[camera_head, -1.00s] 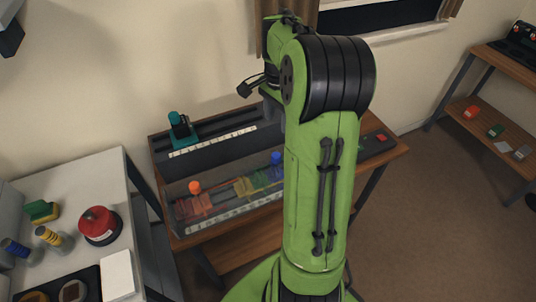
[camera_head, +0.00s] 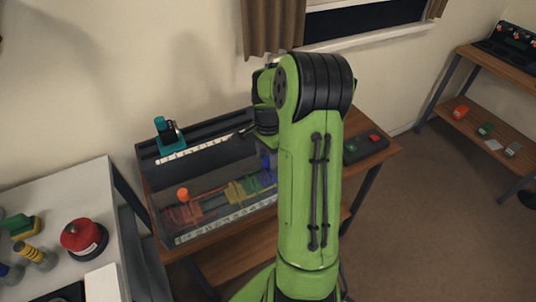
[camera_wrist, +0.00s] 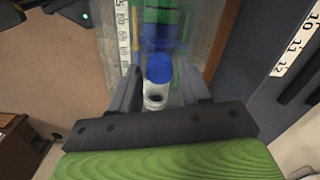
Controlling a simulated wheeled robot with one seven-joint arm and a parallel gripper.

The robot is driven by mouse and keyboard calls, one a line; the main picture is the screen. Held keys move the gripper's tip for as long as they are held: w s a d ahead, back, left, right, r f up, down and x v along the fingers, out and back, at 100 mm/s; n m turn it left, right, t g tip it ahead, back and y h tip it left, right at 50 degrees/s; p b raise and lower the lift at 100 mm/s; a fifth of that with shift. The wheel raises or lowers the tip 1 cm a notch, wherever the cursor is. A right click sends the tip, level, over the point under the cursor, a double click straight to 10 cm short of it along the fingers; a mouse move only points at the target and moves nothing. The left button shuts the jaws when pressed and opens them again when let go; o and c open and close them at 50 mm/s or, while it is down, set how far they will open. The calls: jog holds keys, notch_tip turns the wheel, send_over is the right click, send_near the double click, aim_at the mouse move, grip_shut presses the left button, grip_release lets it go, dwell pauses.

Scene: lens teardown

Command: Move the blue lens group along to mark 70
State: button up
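The blue lens group (camera_head: 268,180) sits at the right end of the clear-walled box, beyond the yellow and red groups, partly hidden by my arm. In the wrist view its blue knob (camera_wrist: 159,67) on a pale stem stands between the two fingers of my gripper (camera_wrist: 160,78). The fingers are spread, with a gap on each side of the knob. A white scale (camera_head: 225,219) runs along the box's front edge. It also shows in the wrist view (camera_wrist: 123,32), too blurred to read mark 70.
The yellow group (camera_head: 241,189) and the red group with its orange knob (camera_head: 183,194) share the box. A teal slider (camera_head: 170,138) stands on the rear rail. A dark box with a red button (camera_head: 374,138) lies right. A white table (camera_head: 60,200) stands left.

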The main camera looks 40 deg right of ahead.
grip_shut()
jog(key=s+d+p, duration=0.2)
jog(key=d, duration=0.6)
jog(key=shift+s+d, duration=0.2)
jog(key=shift+d, duration=0.05)
jog(key=shift+r, duration=0.1)
jog(key=shift+o, duration=1.4)
grip_release()
jog(key=shift+s+d, duration=0.1)
